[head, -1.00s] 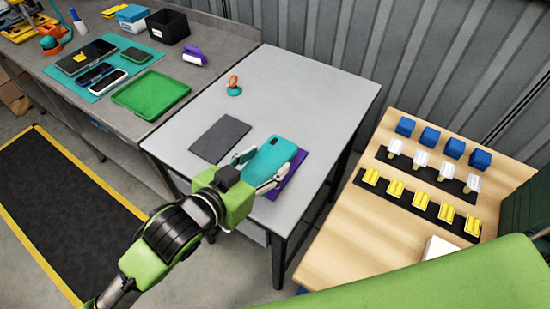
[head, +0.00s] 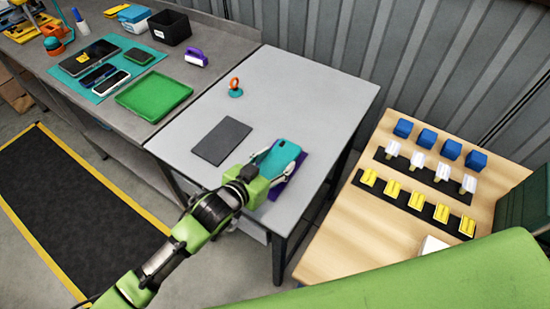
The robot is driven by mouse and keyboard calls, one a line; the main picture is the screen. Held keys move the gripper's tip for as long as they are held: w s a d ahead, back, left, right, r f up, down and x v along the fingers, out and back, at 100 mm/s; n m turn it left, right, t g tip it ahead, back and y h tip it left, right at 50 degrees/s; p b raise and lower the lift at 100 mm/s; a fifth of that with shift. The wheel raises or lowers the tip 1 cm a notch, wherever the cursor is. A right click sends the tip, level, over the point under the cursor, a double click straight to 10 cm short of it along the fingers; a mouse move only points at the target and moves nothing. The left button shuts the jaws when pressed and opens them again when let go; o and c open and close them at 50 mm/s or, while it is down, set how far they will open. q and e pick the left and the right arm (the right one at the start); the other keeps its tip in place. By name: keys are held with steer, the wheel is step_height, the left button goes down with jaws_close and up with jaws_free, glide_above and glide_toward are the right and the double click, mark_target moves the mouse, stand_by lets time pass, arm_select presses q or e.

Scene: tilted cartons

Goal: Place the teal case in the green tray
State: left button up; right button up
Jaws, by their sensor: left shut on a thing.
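The teal case (head: 279,157) is a flat phone case with a camera cutout at its upper right. It is at the right side of the grey table, over a purple mat (head: 297,166). My left gripper (head: 271,165) is shut on the teal case, with a finger at each side. I cannot tell whether the case touches the mat. The green tray (head: 154,97) is empty and lies on the workbench at the left. My right gripper does not show.
A dark grey mat (head: 221,141) and an orange-and-teal object (head: 235,88) are on the grey table (head: 310,82). Phones and a tablet lie on a teal mat (head: 146,72) behind the tray. A purple-and-white object (head: 196,58) is near the tray. A wooden table (head: 375,232) with blocks stands at right.

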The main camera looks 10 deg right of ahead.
arm_select(q)
steer(key=shift+s, duration=0.1)
steer(key=shift+f, duration=0.1)
steer(key=shift+s+a+f+b, duration=0.15)
steer(key=shift+f+b, duration=0.2)
steer(key=shift+f, duration=0.4)
steer(key=o, duration=1.1)
steer(key=shift+f, duration=0.15)
steer(key=shift+o, duration=0.2)
steer(key=shift+r, duration=0.25)
